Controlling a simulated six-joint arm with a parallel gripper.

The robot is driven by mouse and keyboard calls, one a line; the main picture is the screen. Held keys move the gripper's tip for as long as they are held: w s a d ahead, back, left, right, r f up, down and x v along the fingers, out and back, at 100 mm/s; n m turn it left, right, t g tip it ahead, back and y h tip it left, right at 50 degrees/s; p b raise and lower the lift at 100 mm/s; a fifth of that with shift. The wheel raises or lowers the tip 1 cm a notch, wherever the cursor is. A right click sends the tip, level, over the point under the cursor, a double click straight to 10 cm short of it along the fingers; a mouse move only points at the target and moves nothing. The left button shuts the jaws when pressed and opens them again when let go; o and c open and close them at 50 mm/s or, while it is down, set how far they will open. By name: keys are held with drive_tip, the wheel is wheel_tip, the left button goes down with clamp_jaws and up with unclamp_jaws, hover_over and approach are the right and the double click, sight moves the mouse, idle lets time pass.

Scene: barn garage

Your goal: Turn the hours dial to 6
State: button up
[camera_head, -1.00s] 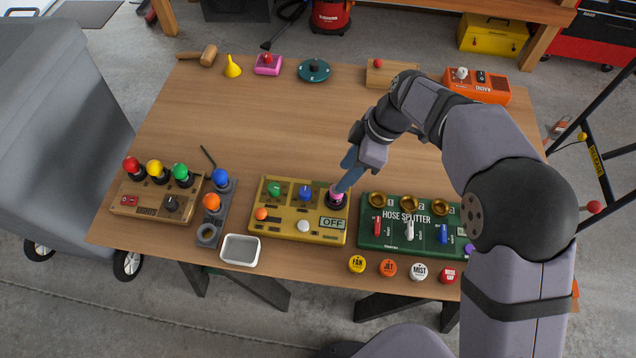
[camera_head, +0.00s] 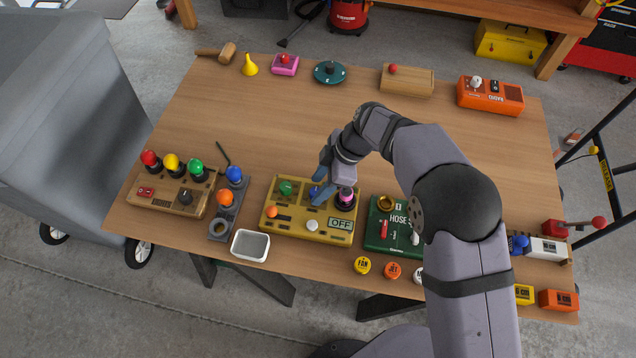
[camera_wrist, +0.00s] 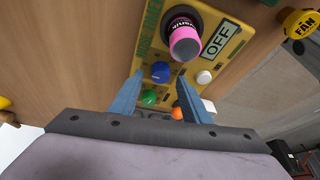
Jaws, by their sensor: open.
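The yellow control panel (camera_head: 285,222) stands at the front middle of the table, with a display reading OFF. It bears a green knob (camera_head: 286,188), a blue knob (camera_head: 314,190) and a pink-topped black knob (camera_head: 345,199). I cannot make out which one is labelled hours. My gripper (camera_head: 322,188) is open above the panel at the blue knob. In the wrist view, the blue knob (camera_wrist: 160,72) shows between the fingertips, with the green knob (camera_wrist: 149,97) nearer the palm and the pink knob (camera_wrist: 184,42) beyond. I cannot tell whether the fingers touch the blue knob.
A lights box (camera_head: 165,198) and a stand with coloured balls (camera_head: 222,222) are on the left. A white tray (camera_head: 235,252) lies at the front edge. The green hose splitter (camera_head: 380,238) is close on the right, partly behind my arm. The table's middle is clear.

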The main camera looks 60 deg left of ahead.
drive_tip(key=shift+s+a+f, duration=0.1)
drive_tip(key=shift+s+f, duration=0.1)
drive_tip(key=shift+f, duration=0.4)
drive_tip(key=c, duration=1)
drive_tip(key=shift+c, duration=0.2)
